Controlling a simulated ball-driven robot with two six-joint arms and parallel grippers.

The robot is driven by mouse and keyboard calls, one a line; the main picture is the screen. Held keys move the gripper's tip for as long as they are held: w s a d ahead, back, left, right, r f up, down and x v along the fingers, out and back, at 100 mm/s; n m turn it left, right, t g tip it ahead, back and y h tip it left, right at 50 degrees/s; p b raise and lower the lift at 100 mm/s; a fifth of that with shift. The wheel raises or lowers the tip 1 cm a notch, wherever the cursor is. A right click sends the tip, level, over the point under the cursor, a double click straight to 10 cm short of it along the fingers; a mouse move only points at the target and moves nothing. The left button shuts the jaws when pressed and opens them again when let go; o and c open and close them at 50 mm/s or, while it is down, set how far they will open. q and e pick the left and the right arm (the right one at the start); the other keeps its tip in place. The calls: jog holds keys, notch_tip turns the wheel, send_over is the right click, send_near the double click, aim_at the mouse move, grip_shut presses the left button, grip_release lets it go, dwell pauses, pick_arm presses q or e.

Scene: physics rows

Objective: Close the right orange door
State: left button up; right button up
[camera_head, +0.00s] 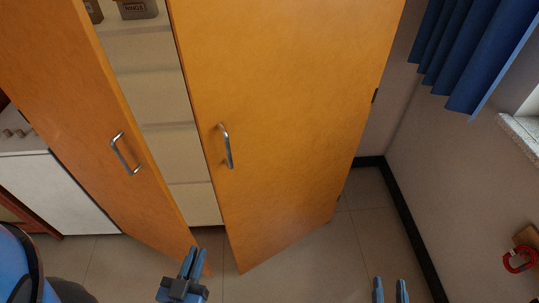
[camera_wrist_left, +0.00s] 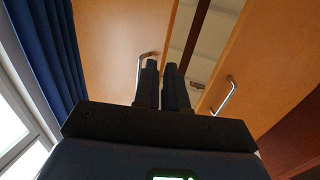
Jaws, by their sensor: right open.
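The right orange door (camera_head: 290,90) stands partly open in the head view, with shelves showing in the gap to its left. Its silver bar handle (camera_head: 226,146) is near its left edge. In the left wrist view, the right door (camera_wrist_left: 112,45) is on the left, its handle (camera_wrist_left: 143,60) partly hidden behind a finger. My left gripper (camera_head: 198,252) is in front of the doors, low in the head view, its fingers slightly apart and empty. My right gripper (camera_head: 390,285) is open and empty at the bottom right, apart from the door.
The left orange door (camera_head: 85,100) is also open, with its own handle (camera_head: 124,154). Pale shelves (camera_head: 160,95) hold a box (camera_head: 137,9). A blue curtain (camera_head: 470,50) and a wall are on the right. Tiled floor (camera_head: 300,275) is clear before the right door.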

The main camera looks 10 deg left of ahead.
pick_arm(q)
jog(key=shift+d, duration=0.2)
grip_shut()
jog(key=w+d+m+g+h+p, duration=0.15)
jog(key=w+d+m+h, duration=0.4)
jog(key=d, duration=0.75)
jog(key=w+d+m+g+h, duration=0.2)
jog(key=w+d+m, duration=0.5)
jog(key=d+m, duration=0.4)
jog(key=n+y, duration=0.7)
jog(key=y, duration=1.3)
send_near(223, 167)
jog(key=shift+g+h, duration=0.25)
jog(key=shift+g, duration=0.2)
jog(key=p+x, duration=0.1)
jog(key=x, duration=0.1)
jog(key=p+x, duration=0.1)
jog(key=x, duration=0.1)
jog(key=r+p+x, duration=0.1)
jog(key=x, duration=0.1)
jog(key=shift+p, duration=0.3)
jog(key=shift+w+a+f, duration=0.1)
jog(key=shift+w+a, duration=0.15)
jog(key=shift+w, duration=0.1)
